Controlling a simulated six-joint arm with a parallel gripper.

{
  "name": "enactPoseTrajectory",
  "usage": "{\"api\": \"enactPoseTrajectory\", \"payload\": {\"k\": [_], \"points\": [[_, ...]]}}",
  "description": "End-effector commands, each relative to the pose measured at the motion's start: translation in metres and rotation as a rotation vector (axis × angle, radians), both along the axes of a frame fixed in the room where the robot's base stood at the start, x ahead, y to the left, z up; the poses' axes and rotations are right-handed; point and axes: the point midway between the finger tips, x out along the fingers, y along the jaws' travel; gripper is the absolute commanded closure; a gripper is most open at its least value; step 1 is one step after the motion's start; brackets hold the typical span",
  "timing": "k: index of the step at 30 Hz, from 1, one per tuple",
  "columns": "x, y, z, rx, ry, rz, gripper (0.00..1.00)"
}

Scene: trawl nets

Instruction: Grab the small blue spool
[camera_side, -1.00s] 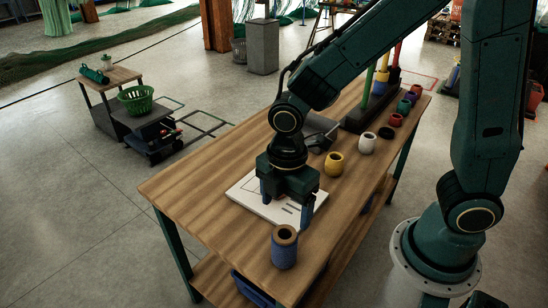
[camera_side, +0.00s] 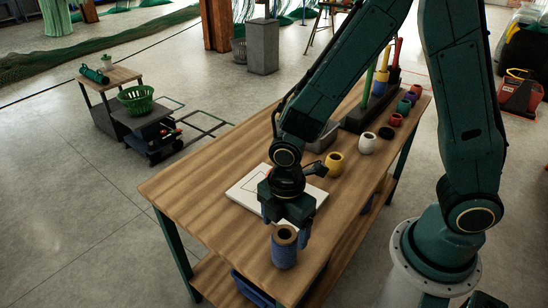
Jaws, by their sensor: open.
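A blue spool (camera_side: 284,252) with a tan top rim stands upright near the front end of the wooden table. It is the only blue spool I can make out standing alone on the table. My gripper (camera_side: 286,228) points down just above and behind it, its fingers apart, one to the left and one to the right of the spool's top. The fingers' exact depth relative to the spool, and whether they touch it, I cannot tell. Nothing is held.
A white board (camera_side: 250,190) lies on the table (camera_side: 200,185) behind my gripper. A dark rack with upright posts (camera_side: 366,112) stands at the back. The table's left side is clear.

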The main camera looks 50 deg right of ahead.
Motion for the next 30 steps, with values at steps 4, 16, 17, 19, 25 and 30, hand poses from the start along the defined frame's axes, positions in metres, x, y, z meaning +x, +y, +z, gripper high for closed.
{"api": "enactPoseTrajectory", "payload": {"k": [4,16,17,19,25,30], "points": [[-0.001,0.000,-0.012,-0.002,0.003,0.000,0.21],[-0.001,-0.001,-0.044,-0.001,0.002,0.000,0.21],[-0.001,-0.001,-0.045,-0.001,0.001,0.000,0.21],[-0.001,0.000,-0.047,0.000,0.000,0.000,0.21],[-0.001,0.000,-0.047,0.000,-0.001,0.000,0.21],[-0.001,0.000,-0.047,0.000,-0.001,0.000,0.21]]}}
